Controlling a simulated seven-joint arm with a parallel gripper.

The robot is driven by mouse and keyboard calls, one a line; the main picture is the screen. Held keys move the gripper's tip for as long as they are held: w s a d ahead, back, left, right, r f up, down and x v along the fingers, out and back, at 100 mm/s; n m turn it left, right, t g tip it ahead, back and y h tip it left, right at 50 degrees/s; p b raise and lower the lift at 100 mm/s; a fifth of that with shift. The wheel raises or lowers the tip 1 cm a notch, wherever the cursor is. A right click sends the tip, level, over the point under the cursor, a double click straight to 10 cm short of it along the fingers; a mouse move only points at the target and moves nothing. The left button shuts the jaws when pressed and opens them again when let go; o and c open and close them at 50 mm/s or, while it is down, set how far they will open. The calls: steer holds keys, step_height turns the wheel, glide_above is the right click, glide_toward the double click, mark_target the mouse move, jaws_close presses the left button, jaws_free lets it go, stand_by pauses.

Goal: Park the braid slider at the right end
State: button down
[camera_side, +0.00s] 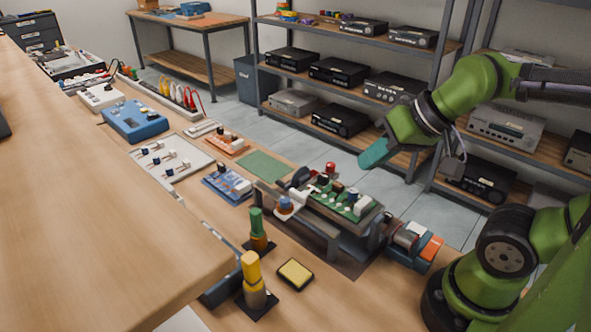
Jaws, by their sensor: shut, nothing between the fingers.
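My gripper (373,154) is at the end of the green arm, up at right of centre, its teal tip pointing down and left. It looks shut and empty, in the air above and behind the bench, apart from everything on it. I cannot pick out the braid slider for certain. A white panel (150,150) at left carries several small dark-and-white knobs. A green circuit board (325,200) sits in a raised grey holder in the middle of the bench, below my gripper, with small parts on it.
An orange-and-grey device (415,245) lies right of the holder. A blue box (134,120) is at left. Shelves (300,75) with electronics stand behind.

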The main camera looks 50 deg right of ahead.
mark_target(298, 193)
steer(key=c, duration=1.8)
jaws_free()
